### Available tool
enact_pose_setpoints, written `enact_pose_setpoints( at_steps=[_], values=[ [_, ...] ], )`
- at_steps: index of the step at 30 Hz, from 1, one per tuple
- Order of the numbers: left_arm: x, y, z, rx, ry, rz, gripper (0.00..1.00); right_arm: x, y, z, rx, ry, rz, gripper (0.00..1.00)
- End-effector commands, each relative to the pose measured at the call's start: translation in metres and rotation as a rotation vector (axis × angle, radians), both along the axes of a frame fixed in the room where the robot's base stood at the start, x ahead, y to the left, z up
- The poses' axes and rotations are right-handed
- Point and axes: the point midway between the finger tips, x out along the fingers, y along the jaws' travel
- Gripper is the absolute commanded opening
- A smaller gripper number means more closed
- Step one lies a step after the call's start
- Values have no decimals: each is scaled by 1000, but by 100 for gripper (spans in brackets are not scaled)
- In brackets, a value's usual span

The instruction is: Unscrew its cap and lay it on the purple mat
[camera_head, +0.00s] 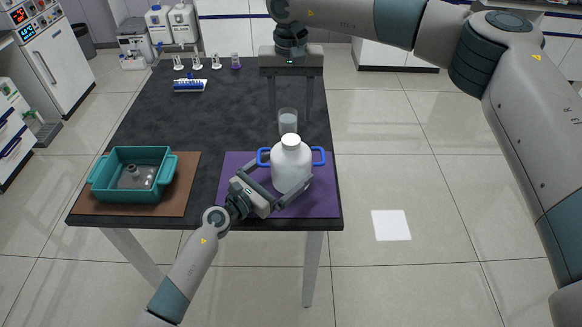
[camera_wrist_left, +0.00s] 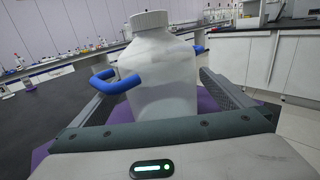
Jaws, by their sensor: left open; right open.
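A white bottle (camera_head: 291,168) with two blue side handles stands upright on the purple mat (camera_head: 235,163). Its white ribbed cap (camera_head: 291,140) sits on the neck and also shows in the left wrist view (camera_wrist_left: 150,19). My left gripper (camera_head: 284,170) is open, with its fingers on either side of the bottle body; the left wrist view shows the bottle (camera_wrist_left: 160,75) between them. My right gripper (camera_head: 290,112) is open and empty, its fingers pointing down beyond the bottle, above the far part of the table.
A glass beaker (camera_head: 288,121) stands just behind the bottle. A teal bin (camera_head: 128,191) holding a grey part rests on a brown mat (camera_head: 186,195) at the left. A blue-and-white rack (camera_head: 189,86) and several small items stand farther back. The middle of the dark table (camera_head: 175,127) is clear.

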Motion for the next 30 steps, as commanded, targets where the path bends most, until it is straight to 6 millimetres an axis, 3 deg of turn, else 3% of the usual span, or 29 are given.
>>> enact_pose_setpoints(
  at_steps=[6, 18, 20, 28, 30],
  values=[
    [15, -14, 0, -1, 1, 1, 100, 0, 0, 0, 0, 0, 0, 52],
    [18, -17, 0, 0, 1, 0, 100, 0, 0, 0, 0, 0, 0, 52],
    [18, -17, 0, 0, 1, 0, 88, 0, 0, 0, 0, 0, 0, 52],
    [18, -16, 0, 0, 1, 1, 24, 0, 0, 0, 0, 0, -1, 52],
    [18, -16, 0, 0, 1, 1, 23, 0, 0, 0, 0, 0, -8, 52]
  ],
)
